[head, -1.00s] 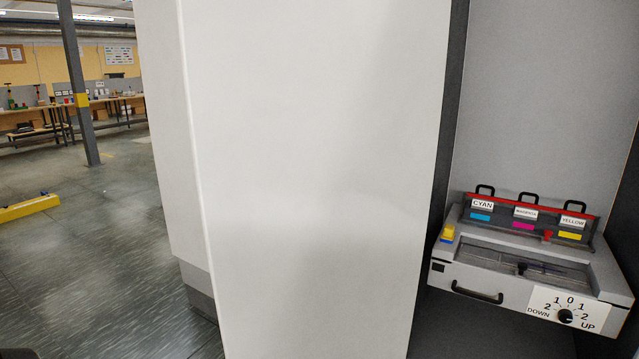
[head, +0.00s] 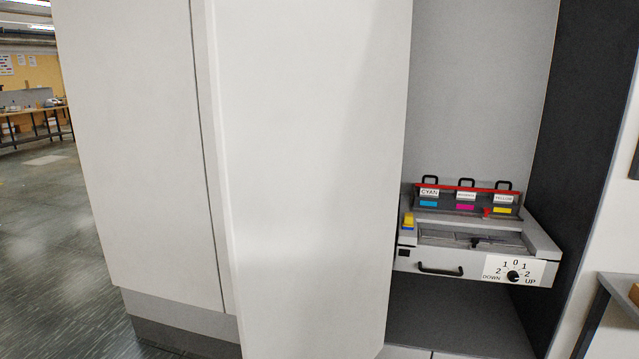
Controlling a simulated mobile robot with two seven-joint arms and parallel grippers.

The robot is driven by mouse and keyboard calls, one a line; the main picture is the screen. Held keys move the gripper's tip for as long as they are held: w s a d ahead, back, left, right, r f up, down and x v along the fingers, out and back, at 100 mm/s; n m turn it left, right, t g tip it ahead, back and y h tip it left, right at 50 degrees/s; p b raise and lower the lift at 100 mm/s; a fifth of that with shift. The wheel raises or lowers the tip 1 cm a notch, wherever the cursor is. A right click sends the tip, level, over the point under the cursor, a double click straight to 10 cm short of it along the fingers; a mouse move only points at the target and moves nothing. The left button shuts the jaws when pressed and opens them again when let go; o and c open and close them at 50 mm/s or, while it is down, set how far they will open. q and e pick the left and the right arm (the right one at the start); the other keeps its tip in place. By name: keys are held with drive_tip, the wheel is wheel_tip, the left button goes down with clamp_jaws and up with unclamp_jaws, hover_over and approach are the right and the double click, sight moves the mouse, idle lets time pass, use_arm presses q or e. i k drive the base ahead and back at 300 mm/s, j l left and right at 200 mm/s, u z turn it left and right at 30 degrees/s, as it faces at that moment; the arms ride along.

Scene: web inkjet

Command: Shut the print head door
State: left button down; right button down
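The print head door is the large white panel (head: 310,170) in the middle of the head view. It stands open, swung out to the left of the print head bay. In the bay is a grey print head unit (head: 425,262) with a black front handle and a dial marked DOWN and UP. Cyan, magenta and yellow cartridges (head: 465,200) with black loop handles stand at its back. A yellow block (head: 407,221) is at its left corner. Neither of my grippers is in view.
A white cabinet face (head: 140,150) is left of the door. A grey table (head: 612,285) carrying an orange-brown item stands at the right edge. Open floor (head: 50,240) lies to the left, with a workbench (head: 38,108) far back.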

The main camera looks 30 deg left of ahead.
sight(309, 97)
drive_tip(key=k+j+z, duration=0.1)
drive_tip(key=j, duration=0.2)
drive_tip(key=k+j+z, duration=0.1)
drive_tip(key=j, duration=0.2)
drive_tip(key=k+j, duration=0.1)
drive_tip(key=j, duration=0.15)
drive_tip(key=j+z, duration=0.15)
drive_tip(key=j, duration=0.3)
drive_tip(key=k+j+z, duration=0.2)
drive_tip(key=j, duration=0.25)
drive_tip(key=j+z, duration=0.25)
drive_tip(key=j, duration=0.7)
drive_tip(key=i+j, duration=0.1)
drive_tip(key=j, duration=0.2)
drive_tip(key=i+j+z, duration=0.1)
drive_tip(key=j, duration=0.2)
drive_tip(key=i+j, duration=0.15)
drive_tip(key=j, duration=0.15)
drive_tip(key=l+z, duration=0.05)
